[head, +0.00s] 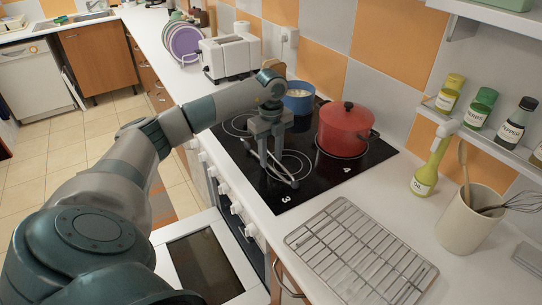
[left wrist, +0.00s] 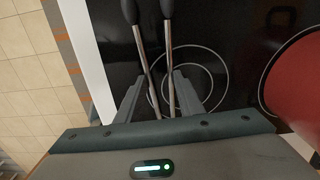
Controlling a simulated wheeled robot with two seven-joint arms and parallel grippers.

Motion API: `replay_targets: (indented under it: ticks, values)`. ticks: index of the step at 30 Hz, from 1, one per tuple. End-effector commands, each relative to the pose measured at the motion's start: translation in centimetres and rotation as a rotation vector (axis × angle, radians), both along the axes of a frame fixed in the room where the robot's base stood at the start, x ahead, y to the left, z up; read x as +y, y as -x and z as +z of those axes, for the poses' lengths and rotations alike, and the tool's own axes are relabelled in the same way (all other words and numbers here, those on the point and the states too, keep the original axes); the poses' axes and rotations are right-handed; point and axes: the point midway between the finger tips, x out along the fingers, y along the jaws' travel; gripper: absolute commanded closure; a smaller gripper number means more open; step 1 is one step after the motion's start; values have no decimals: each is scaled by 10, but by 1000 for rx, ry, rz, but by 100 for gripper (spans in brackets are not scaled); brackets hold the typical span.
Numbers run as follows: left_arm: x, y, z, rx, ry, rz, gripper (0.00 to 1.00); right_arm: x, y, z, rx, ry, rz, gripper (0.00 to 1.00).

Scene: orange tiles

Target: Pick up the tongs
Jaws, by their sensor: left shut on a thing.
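The tongs show in the left wrist view (left wrist: 142,52) as two metal arms with dark ends pointing toward the top of the picture. In the head view the tongs (head: 283,176) show as thin metal arms over the black hob, under my left gripper. My left gripper (head: 268,150) points down over the hob. It is shut on the tongs, whose arms run between its fingers in the left wrist view (left wrist: 158,100). I cannot tell whether the tongs still touch the hob. My right gripper is not in view.
A red pot (head: 345,132) stands on the hob (head: 308,188) right of the gripper, and a blue pot (head: 298,101) stands behind it. A wire rack (head: 360,255) lies on the counter in front. An oil bottle (head: 427,172) and utensil crock (head: 467,222) stand at right.

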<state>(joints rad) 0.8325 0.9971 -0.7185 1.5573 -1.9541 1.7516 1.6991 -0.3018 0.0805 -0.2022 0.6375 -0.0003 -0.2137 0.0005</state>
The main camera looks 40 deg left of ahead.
Motion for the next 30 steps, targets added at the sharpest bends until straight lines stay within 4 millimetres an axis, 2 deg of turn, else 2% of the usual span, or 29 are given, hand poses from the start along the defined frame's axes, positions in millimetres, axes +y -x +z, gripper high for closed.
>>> replay_targets:
  ticks: [9, 21, 30]
  values:
    - [0, -1, 43, -2, -1, 1, 90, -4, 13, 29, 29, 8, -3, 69]
    - [-76, -23, 88, -2, 1, -3, 90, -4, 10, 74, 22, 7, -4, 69]
    - [-107, -33, 104, 0, 1, 0, 90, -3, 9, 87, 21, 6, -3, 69]
